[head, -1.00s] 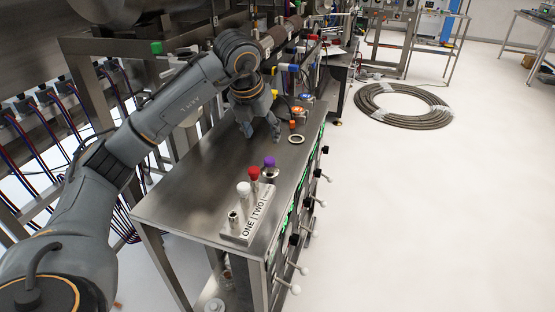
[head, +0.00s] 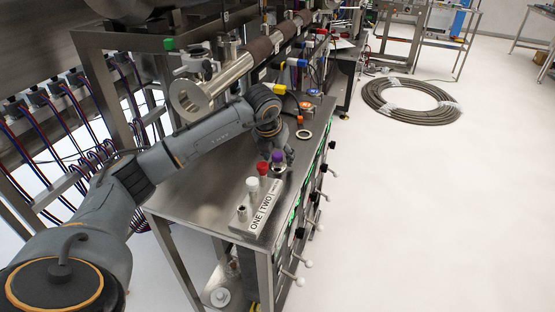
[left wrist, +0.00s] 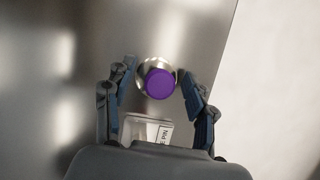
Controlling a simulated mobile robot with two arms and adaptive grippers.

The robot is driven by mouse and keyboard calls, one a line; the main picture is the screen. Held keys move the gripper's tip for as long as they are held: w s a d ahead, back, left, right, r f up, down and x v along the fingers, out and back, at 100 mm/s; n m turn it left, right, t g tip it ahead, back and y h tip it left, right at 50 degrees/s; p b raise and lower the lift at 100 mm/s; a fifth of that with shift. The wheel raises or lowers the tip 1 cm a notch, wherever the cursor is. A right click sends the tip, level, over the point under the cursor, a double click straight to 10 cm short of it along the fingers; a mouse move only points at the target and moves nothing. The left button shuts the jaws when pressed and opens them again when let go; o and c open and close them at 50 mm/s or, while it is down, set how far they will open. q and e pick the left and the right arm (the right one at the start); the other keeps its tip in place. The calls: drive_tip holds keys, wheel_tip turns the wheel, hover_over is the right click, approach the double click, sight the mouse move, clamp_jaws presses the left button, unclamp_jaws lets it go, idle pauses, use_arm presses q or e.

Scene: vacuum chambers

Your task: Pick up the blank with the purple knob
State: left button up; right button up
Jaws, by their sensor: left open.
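The blank with the purple knob (head: 278,157) stands on the steel table (head: 190,190), behind the labelled block. In the left wrist view its purple knob (left wrist: 160,84) shows from above, with a round metal base partly visible under it. My left gripper (head: 281,160) is over the blank. In the left wrist view the left gripper (left wrist: 158,88) is open, with one finger on each side of the knob and a gap on both sides. In the head view the fingers partly hide the blank's lower part. My right gripper is not in view.
A block (head: 258,217) marked ONE and TWO holds pieces with a white knob (head: 252,185) and a red knob (head: 262,168) close to the gripper. A metal ring (head: 304,134) lies farther back. Valve handles line the table's right side. A coiled hose (head: 411,102) lies on the floor.

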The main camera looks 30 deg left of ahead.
use_arm(q)
drive_tip(key=shift+c, duration=1)
clamp_jaws()
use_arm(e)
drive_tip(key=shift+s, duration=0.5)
use_arm(q)
drive_tip(key=shift+r, duration=0.15)
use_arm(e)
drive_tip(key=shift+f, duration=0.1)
